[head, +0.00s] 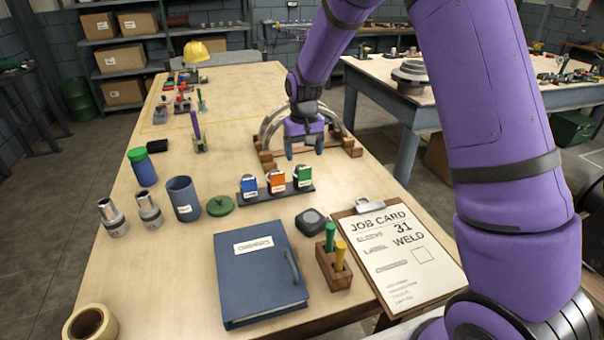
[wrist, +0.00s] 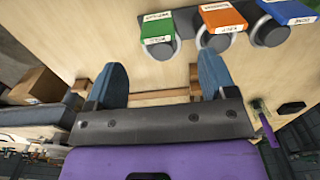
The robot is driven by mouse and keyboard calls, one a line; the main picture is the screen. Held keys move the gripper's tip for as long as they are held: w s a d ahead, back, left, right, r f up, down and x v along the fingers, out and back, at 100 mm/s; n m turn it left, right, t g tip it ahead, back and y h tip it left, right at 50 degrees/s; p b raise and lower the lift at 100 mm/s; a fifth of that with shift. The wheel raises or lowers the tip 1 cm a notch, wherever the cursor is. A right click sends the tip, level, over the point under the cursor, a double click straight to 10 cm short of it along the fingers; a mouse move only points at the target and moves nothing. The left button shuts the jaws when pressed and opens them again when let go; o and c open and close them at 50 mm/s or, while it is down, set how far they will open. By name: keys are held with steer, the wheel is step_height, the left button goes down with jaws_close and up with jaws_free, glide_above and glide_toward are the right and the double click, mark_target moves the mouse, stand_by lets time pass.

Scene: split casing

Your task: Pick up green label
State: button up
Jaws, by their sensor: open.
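The green label (head: 304,173) stands at the right end of a dark rack (head: 263,196), beside an orange label (head: 276,181) and a blue label (head: 249,186). In the wrist view, the green label (wrist: 157,27) is at the top, left of the orange label (wrist: 222,16) and blue label (wrist: 287,10). Each sits with a round grey piece. My gripper (head: 304,154) is open and empty, above the table just behind the green label, apart from it. In the wrist view, the fingers (wrist: 163,76) point toward the green label's side of the rack.
A grey arch on wooden blocks (head: 349,146) stands behind my gripper. A dark puck (head: 311,221), a wooden holder (head: 333,268) and a job card (head: 403,254) are at the front right.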

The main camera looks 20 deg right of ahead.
mark_target(305, 168)
steer(key=shift+s+d+f, duration=0.1)
steer(key=shift+s+f, duration=0.05)
steer(key=shift+f, duration=2.05)
steer(key=shift+s+f, duration=0.1)
steer(key=shift+f, duration=2.05)
steer(key=c, duration=1)
steer(key=shift+o, duration=0.2)
steer(key=shift+r, duration=0.5)
steer(key=s+r, duration=0.4)
steer(key=s, duration=0.4)
steer(key=s+r, duration=0.4)
steer(key=s, duration=0.4)
steer(key=shift+r, duration=0.3)
